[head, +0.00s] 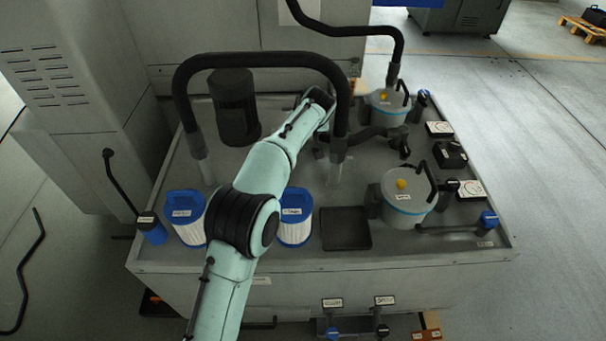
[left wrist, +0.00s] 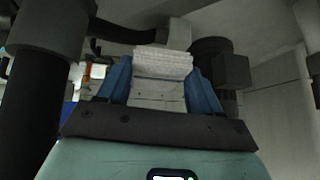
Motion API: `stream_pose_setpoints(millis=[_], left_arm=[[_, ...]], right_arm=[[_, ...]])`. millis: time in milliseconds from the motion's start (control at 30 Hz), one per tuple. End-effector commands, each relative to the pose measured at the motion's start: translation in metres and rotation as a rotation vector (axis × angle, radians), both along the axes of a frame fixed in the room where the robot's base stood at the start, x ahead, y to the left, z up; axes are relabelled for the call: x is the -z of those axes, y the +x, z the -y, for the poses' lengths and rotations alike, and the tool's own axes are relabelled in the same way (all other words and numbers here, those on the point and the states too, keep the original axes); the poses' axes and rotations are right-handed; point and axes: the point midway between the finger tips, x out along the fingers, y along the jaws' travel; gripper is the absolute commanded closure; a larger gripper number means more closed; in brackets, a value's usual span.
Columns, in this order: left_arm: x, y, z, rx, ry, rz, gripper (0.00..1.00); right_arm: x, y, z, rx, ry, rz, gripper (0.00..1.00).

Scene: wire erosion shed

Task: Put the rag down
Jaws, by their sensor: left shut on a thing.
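A white textured rag (left wrist: 163,60), rolled or folded, is held in my left gripper (left wrist: 161,78) in the left wrist view. The two blue fingers are shut on it, one at each side. In the head view my left arm comes in from the bottom and reaches over the grey machine top (head: 270,258), with its wrist behind the black hose arch. The rag and the left fingertips cannot be made out there. My right gripper is not in view.
Two blue-capped white filters (head: 184,213) (head: 296,226) stand near the front edge. A flat dark pad (head: 346,229) lies beside them. Grey lidded pots (head: 407,207) (head: 386,108) stand at the right. A black hose arch (head: 262,59) and a dark cylinder (head: 234,105) rise near my arm.

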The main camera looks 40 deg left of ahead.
Motion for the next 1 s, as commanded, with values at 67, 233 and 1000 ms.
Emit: stream_pose_setpoints(millis=[67, 233, 1000], left_arm=[[0.022, -0.001, 0.001, 0.0, -0.002, -0.006, 0.94], [0.069, -0.001, 0.0, 0.0, 0.0, -0.008, 0.94], [0.187, 0.0, 0.0, 0.001, 0.0, -0.003, 0.94]], right_arm=[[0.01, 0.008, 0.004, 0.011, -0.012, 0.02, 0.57], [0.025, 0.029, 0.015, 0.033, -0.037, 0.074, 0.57], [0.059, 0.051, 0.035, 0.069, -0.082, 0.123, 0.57]])
